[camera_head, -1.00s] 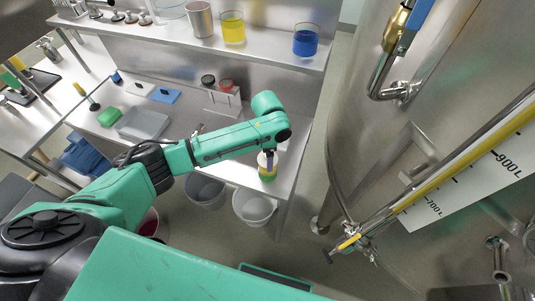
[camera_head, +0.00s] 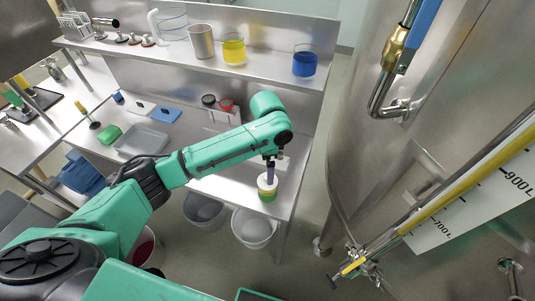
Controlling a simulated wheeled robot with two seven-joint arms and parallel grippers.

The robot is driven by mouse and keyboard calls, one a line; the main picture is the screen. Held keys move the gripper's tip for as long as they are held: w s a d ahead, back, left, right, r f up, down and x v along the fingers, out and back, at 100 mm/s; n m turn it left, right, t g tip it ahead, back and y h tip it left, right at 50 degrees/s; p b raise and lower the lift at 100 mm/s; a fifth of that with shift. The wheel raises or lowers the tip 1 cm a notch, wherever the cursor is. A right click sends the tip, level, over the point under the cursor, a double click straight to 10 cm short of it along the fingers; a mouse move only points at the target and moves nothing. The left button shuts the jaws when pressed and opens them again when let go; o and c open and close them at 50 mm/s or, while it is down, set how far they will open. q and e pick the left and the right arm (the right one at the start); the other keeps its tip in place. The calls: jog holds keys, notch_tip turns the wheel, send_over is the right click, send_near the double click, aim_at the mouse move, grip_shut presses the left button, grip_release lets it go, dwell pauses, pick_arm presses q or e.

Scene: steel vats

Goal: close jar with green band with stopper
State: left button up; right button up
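The jar with the green band (camera_head: 267,194) stands upright near the right front corner of the steel bench. Its upper part looks pale, with yellow and green lower down. My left gripper (camera_head: 270,170) points down right over the jar's top. A small purple-grey piece shows at its fingertips; I cannot tell whether this is a finger or a held stopper. Whether the fingertips touch the jar is also unclear. I cannot make out a separate stopper on the jar. My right gripper is out of view.
The steel bench (camera_head: 215,183) holds a grey tray (camera_head: 141,141), a green block (camera_head: 109,134) and a small rack with dark and red tops (camera_head: 226,104). A shelf above bears yellow (camera_head: 233,51) and blue (camera_head: 304,64) beakers. A large steel vat (camera_head: 370,150) stands right.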

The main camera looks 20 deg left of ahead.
pick_arm(q)
notch_tip(320, 180, up, 8)
jog(key=b, duration=0.1)
dwell(0.4)
